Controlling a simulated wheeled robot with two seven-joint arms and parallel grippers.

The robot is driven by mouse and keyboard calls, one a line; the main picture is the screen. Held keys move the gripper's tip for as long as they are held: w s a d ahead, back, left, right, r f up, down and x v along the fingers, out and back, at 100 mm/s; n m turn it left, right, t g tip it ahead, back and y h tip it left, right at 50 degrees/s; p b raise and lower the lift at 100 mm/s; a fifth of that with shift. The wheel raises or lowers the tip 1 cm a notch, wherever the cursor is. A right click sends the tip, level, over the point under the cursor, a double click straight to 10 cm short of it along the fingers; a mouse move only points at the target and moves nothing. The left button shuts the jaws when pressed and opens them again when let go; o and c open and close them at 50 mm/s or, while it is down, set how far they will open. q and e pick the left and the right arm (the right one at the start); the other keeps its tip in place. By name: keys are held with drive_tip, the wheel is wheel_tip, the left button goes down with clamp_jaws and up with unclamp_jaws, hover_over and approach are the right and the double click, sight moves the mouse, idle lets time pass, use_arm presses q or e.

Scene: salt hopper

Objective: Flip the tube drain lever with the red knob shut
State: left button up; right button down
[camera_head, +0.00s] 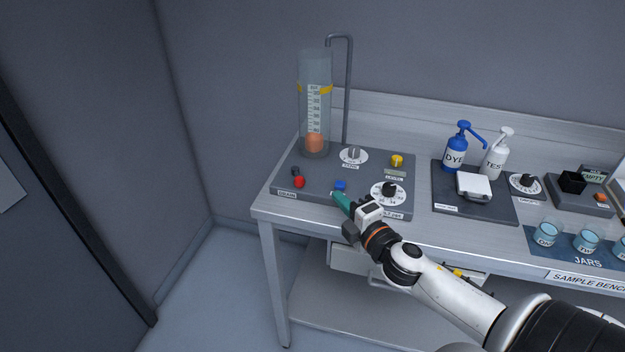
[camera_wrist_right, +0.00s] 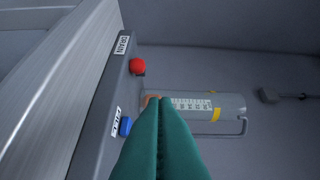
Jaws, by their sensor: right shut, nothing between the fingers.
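The drain lever's red knob (camera_head: 299,182) sits at the left front of the grey console (camera_head: 325,187), by the DRAIN label. The red knob also shows in the right wrist view (camera_wrist_right: 137,66), above and left of the fingertips. Behind it stands the clear graduated tube (camera_head: 315,90) with an orange float (camera_head: 314,142) near its bottom. My right gripper (camera_head: 337,197) is shut and empty, its green fingers at the console's front edge, right of the red knob and apart from it. The lever's exact angle is hard to tell. My left gripper is not in view.
A blue knob (camera_head: 340,185) by the FILL label is close to my right fingers; it also shows in the wrist view (camera_wrist_right: 125,126). A white dial (camera_head: 388,193) and yellow knob (camera_head: 397,160) are to the right. Dye and test bottles and jars stand farther right.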

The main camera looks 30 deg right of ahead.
drive_tip(key=w+r+n+g+y, duration=0.1)
drive_tip(key=w+r+n+y, duration=0.1)
drive_tip(key=n+y, duration=0.35)
drive_tip(key=w+r+n+y, duration=0.1)
drive_tip(key=r+n+y, duration=0.2)
drive_tip(key=n, duration=0.6)
drive_tip(key=n+g+h, duration=0.1)
drive_tip(key=n+g, duration=0.7)
drive_tip(key=n, duration=0.3)
approach(315, 190)
wheel_tip(315, 190, up, 4)
drive_tip(key=s+d, duration=0.2)
drive_tip(key=shift+s+d+r, duration=0.1)
drive_tip(key=shift+s+d, duration=0.15)
drive_tip(key=shift+d, duration=0.05)
drive_tip(key=p+x, duration=0.1)
drive_tip(key=x, duration=0.3)
drive_tip(key=p+x, duration=0.1)
drive_tip(key=x, duration=0.4)
drive_tip(key=r+p+x, duration=0.1)
drive_tip(key=p+x, duration=0.1)
drive_tip(key=x, duration=0.2)
drive_tip(key=shift+w+a+f, duration=0.15)
drive_tip(key=shift+w+a, duration=0.2)
drive_tip(key=shift+a, duration=0.1)
drive_tip(key=shift+a, duration=0.1)
